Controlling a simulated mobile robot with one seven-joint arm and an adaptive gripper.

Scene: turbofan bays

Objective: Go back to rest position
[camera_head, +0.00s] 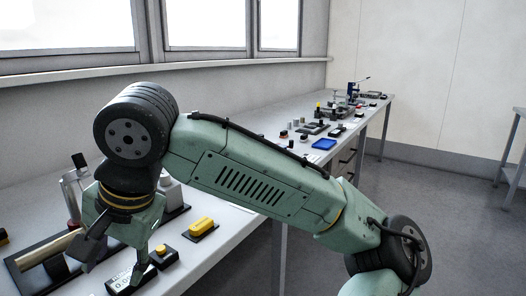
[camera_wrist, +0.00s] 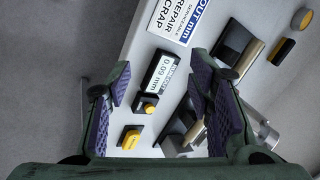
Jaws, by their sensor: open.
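My gripper (camera_head: 115,262) hangs over the front edge of the workbench at the lower left of the head view, pointing down. In the wrist view its two fingers with purple ridged pads are spread wide and nothing is between them, so my gripper (camera_wrist: 165,105) is open and empty. Below it on the bench lies a black gauge with a display (camera_wrist: 162,75) reading about 0.09 mm. A yellow button block (camera_wrist: 148,106) is beside the display. A yellow switch on a black base (camera_wrist: 131,139) lies nearer the bench edge; it also shows in the head view (camera_head: 201,226).
The workbench (camera_head: 235,213) runs along the wall under windows (camera_head: 205,22). A printed sign (camera_wrist: 180,22) lies on the bench.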

